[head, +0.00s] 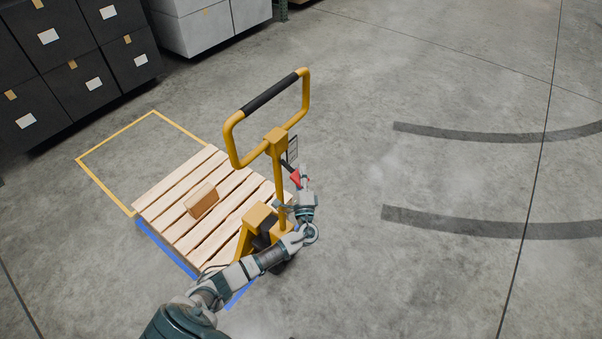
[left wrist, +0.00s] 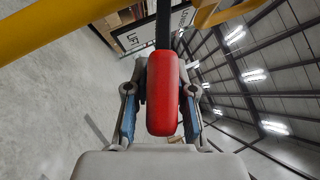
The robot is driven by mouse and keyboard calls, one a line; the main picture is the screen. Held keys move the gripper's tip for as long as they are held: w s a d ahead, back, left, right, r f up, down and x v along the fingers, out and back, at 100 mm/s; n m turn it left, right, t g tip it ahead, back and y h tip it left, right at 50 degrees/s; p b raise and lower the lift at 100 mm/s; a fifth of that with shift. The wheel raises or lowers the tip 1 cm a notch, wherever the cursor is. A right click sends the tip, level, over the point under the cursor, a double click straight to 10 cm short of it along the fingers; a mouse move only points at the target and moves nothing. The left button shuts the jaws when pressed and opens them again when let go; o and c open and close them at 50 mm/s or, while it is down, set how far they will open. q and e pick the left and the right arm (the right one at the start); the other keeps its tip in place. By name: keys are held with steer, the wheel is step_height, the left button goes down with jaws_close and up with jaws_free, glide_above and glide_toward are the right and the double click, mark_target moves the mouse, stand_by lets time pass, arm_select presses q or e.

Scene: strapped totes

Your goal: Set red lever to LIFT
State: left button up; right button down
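The red lever (head: 296,178) is on the yellow pallet jack (head: 278,140), on the upright below the handle loop. In the left wrist view its red grip (left wrist: 164,95) fills the middle, and its black shaft (left wrist: 163,25) runs up to a label plate (left wrist: 133,38). Part of the lettering reads LIFT and LOWER; the shaft crosses between the two words. My left gripper (head: 301,182) is at the lever. My right gripper is not in view.
A wooden pallet (head: 180,222) with a brown box (head: 202,201) stands by the jack. A yellow floor outline (head: 95,180) lies behind it. Black totes (head: 75,80) and grey totes (head: 205,25) stand at the upper left. The floor to the right is clear.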

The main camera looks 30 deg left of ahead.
arm_select(q)
steer(key=o, duration=0.4)
steer(key=shift+f, duration=0.35)
steer(key=shift+c, duration=0.2)
steer(key=shift+a, duration=0.1)
steer(key=shift+r, duration=0.1)
steer(key=shift+s, duration=0.1)
steer(key=v, duration=1.2)
